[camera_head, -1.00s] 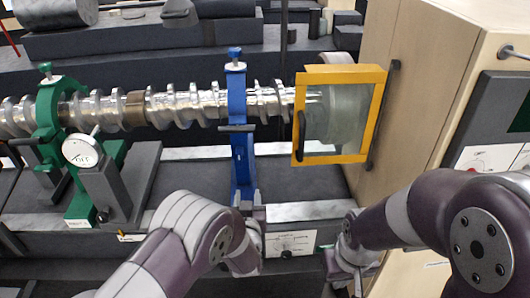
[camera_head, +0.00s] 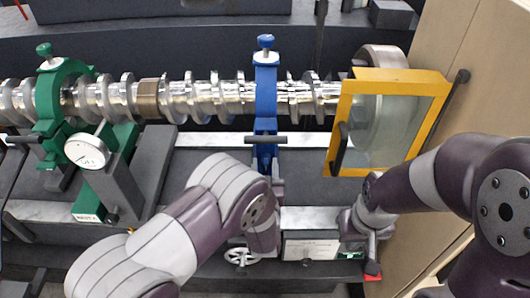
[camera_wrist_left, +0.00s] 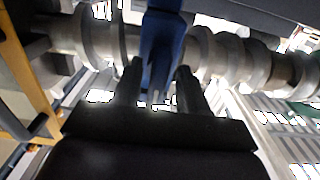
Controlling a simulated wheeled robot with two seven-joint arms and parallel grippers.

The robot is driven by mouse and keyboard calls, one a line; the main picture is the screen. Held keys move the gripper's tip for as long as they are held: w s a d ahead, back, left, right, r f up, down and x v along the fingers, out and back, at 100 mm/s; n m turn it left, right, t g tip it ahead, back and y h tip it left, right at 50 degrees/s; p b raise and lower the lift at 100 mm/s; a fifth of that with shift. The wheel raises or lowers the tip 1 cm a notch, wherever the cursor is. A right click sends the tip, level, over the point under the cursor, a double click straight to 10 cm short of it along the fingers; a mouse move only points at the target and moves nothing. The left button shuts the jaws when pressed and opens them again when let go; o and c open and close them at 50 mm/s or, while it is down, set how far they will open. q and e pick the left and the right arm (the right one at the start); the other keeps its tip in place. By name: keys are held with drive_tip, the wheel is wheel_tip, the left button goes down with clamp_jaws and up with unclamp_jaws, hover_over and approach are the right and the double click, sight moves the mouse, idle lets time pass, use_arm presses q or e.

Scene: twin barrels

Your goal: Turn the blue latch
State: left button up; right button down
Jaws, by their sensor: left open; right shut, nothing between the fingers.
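The blue latch (camera_head: 265,95) is an upright blue bracket around the metal screw shaft, with a blue knob on top and a dark crossbar handle (camera_head: 265,139) low on its front. My left gripper (camera_wrist_left: 159,70) is open in the left wrist view, its two dark fingers pointing at the blue bracket, which shows between and beyond them. Contact cannot be told. In the head view my left wrist is below the bracket and mostly hides the fingers. My right gripper (camera_head: 371,262) is shut and empty, low at the right, below the yellow-framed door.
A green bracket (camera_head: 48,105) with a white dial gauge (camera_head: 86,151) stands at the left. A yellow-framed glass door (camera_head: 385,120) with a dark handle stands right of the blue bracket. A beige cabinet wall (camera_head: 450,60) bounds the right side. The metal shaft (camera_head: 195,98) runs across.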

use_arm(q)
drive_tip(key=shift+w+d, duration=0.2)
drive_tip(key=shift+w, duration=0.05)
drive_tip(key=shift+s, duration=0.2)
drive_tip(key=shift+c, duration=0.3)
drive_tip(key=shift+a, duration=0.1)
clamp_jaws()
use_arm(e)
drive_tip(key=shift+d, duration=0.15)
